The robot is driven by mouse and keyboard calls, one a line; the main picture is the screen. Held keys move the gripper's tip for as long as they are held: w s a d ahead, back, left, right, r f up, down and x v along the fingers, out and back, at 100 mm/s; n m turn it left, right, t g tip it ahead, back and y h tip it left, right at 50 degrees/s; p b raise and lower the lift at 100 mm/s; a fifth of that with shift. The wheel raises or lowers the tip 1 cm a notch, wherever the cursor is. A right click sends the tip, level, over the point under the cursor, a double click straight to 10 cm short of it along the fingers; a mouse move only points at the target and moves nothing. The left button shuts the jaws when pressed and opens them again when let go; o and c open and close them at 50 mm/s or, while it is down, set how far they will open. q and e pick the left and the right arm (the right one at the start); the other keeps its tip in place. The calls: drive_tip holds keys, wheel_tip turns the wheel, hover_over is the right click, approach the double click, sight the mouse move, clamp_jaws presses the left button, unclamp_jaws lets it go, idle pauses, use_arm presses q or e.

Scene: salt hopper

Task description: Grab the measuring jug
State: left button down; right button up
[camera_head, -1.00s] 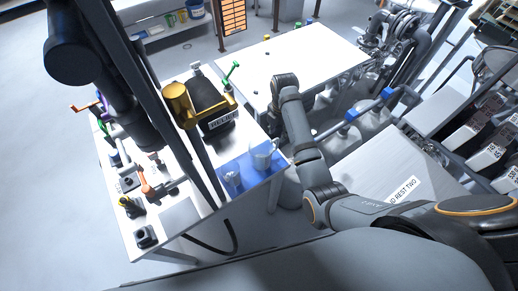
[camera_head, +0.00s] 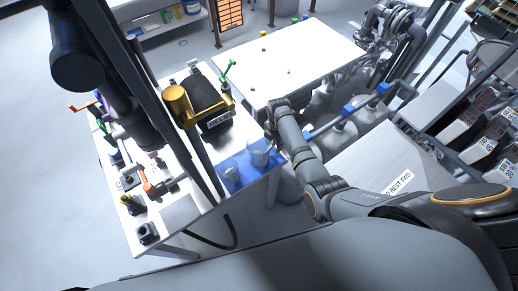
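The measuring jug (camera_head: 259,153) appears to be the clear vessel on the blue mat (camera_head: 247,171) at the right end of the left bench. A smaller clear vessel (camera_head: 230,176) stands to its left on the same mat. My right arm comes in from the right, and its gripper end (camera_head: 271,128) is just above and right of the jug, apparently apart from it. Its fingers are too small and dark to tell open from shut. My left arm hangs over the bench at the left; its fingers cannot be made out.
A black hopper with a yellow part (camera_head: 177,104) and a label stands behind the mat. Small tools and an orange-handled valve (camera_head: 150,184) crowd the bench's left. A mostly clear white table (camera_head: 300,55) lies beyond. Blue-capped bottles (camera_head: 348,110) stand right of my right arm.

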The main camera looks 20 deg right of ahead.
drive_tip(key=shift+f, duration=0.25)
clamp_jaws()
idle(0.3)
